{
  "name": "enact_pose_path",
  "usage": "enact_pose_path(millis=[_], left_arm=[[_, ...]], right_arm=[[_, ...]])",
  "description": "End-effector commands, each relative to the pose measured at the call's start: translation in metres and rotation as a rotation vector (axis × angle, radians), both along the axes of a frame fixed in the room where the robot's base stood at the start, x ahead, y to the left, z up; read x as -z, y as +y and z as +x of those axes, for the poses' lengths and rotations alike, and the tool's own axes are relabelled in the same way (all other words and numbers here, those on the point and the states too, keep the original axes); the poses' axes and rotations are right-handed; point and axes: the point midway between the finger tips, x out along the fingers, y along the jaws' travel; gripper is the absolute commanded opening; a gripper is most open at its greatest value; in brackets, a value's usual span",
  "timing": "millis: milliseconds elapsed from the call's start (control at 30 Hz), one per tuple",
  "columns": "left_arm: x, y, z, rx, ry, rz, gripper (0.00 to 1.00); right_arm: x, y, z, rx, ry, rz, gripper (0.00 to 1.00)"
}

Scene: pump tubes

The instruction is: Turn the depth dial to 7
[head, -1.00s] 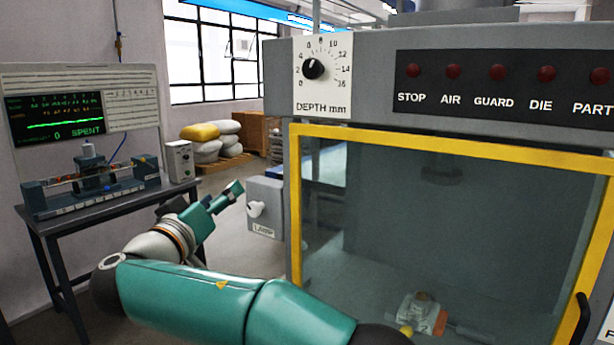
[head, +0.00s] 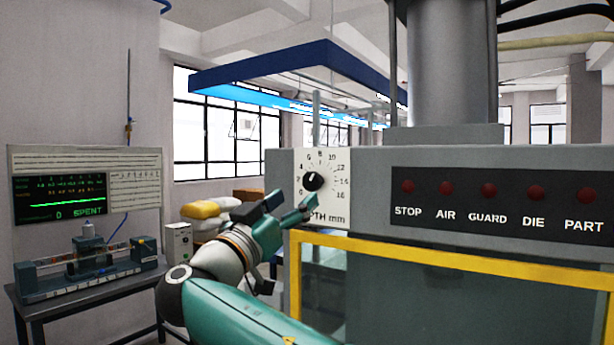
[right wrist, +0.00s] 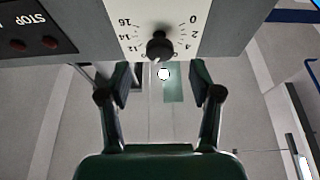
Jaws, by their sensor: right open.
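The depth dial is a round black knob (head: 313,181) with a white mark, on a white scale plate (head: 338,207) lettered DEPTH mm. The scale runs from 0 to 16; the exact setting is too small to read surely. My right gripper (head: 289,203) is just in front of the plate, below and left of the knob, hiding part of the lettering. In the right wrist view the knob (right wrist: 160,46) appears upside down, beyond and above the gap between the open fingers (right wrist: 160,84). The fingers are empty and apart from the knob. My left gripper is out of view.
A panel (head: 488,205) lettered STOP, AIR, GUARD, DIE and PART is right of the dial. A yellow-framed guard (head: 450,260) is below. A bench (head: 95,301) with a tube fixture and a screen (head: 60,199) stands at left.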

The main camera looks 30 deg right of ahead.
Motion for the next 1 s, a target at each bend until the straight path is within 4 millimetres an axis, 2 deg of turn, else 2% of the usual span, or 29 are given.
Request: enact_pose_path(millis=[33,300,700,767,1000], left_arm=[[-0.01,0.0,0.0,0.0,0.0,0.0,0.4],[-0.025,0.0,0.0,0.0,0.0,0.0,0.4],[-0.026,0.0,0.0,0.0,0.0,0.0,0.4],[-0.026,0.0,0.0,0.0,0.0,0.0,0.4],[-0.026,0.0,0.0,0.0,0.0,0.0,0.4]], right_arm=[[-0.009,-0.01,0.004,0.004,0.001,0.001,0.64],[-0.02,-0.04,0.016,0.003,0.001,0.001,0.64],[-0.02,-0.046,0.019,0.0,0.001,0.0,0.64],[-0.02,-0.046,0.019,0.0,0.001,0.0,0.55],[-0.02,-0.046,0.019,0.0,0.001,0.0,0.15]])
